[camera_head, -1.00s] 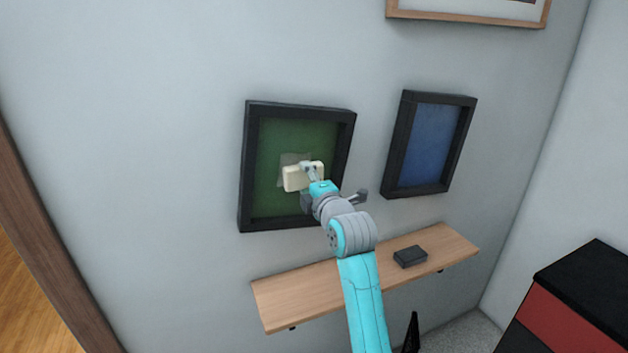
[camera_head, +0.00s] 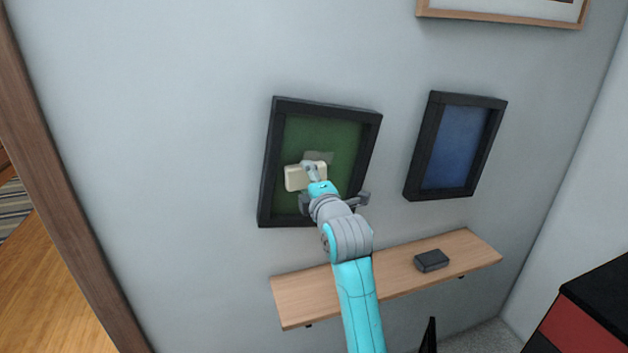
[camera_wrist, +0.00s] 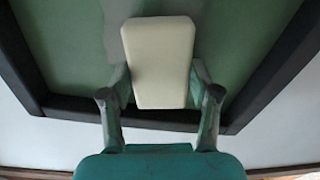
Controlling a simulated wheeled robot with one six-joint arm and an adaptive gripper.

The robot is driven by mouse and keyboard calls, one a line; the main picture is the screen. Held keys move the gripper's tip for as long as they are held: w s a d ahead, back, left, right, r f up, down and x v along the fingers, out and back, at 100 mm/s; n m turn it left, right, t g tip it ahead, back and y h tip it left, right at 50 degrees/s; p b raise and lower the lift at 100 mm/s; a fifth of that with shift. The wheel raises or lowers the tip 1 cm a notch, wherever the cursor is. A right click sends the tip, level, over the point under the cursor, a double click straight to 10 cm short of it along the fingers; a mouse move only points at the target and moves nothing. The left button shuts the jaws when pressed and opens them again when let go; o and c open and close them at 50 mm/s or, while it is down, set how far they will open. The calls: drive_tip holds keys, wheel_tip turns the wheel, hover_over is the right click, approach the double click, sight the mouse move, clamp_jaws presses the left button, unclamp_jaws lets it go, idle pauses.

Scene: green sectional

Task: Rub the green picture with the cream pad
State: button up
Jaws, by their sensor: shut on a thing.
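The green picture (camera_head: 344,137) hangs on the grey wall in a thick black frame. A paler grey patch (camera_head: 321,156) shows near its middle, partly behind the pad. My gripper (camera_head: 312,174) is shut on the cream pad (camera_head: 296,178) and holds it in front of the picture's lower left part. In the wrist view the cream pad (camera_wrist: 159,62) stands between the two fingers (camera_wrist: 160,95), with the green surface (camera_wrist: 245,35) behind it. I cannot tell whether the pad touches the picture.
A blue picture (camera_head: 455,147) in a black frame hangs to the right. A wooden shelf (camera_head: 390,287) below carries a dark block (camera_head: 431,260). A black and red cabinet (camera_head: 590,315) stands at the lower right.

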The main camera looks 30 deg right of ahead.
sight(334, 173)
drive_tip(key=shift+w+d, duration=0.1)
drive_tip(key=shift+c, duration=0.4)
drive_tip(key=shift+s+d+f, duration=0.15)
drive_tip(key=shift+s+d, duration=0.2)
drive_tip(key=shift+d, duration=0.9)
drive_tip(key=shift+s+d+f, duration=0.2)
drive_tip(key=shift+s+d, duration=0.15)
drive_tip(key=shift+d, duration=0.95)
drive_tip(key=shift+s+d+f, duration=0.15)
drive_tip(key=shift+s+d, duration=0.2)
drive_tip(key=shift+d, duration=0.9)
drive_tip(key=shift+s, duration=0.1)
drive_tip(key=shift+s+f, duration=0.15)
drive_tip(key=shift+v, duration=2.8)
drive_tip(key=shift+a, duration=0.1)
drive_tip(key=v, duration=0.3)
